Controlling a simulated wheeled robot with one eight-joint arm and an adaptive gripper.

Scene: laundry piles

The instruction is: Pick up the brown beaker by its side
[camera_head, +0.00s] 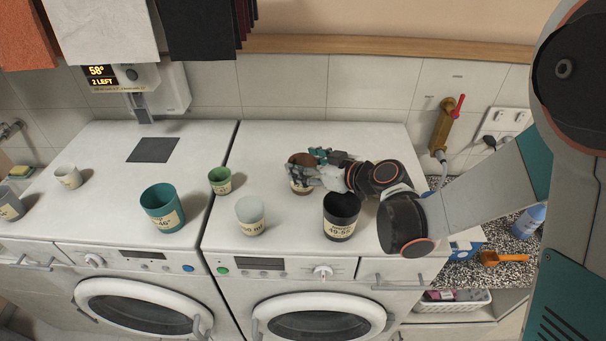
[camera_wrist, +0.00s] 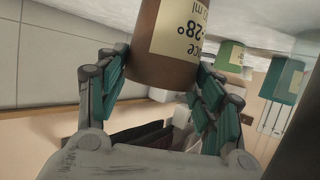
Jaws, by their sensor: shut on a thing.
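In the wrist view the beaker (camera_wrist: 166,62) appears inverted, with a cream label. My gripper (camera_wrist: 160,85) has its teal-padded fingers on both sides of the beaker's wall, shut on it. I cannot tell whether its base touches the machine top.
A black beaker (camera_head: 341,217), a pale beaker (camera_head: 250,216) and a green beaker (camera_head: 220,181) stand on the same machine. A teal beaker (camera_head: 162,208) stands on the left machine. The tiled wall (camera_head: 370,82) is close behind my gripper.

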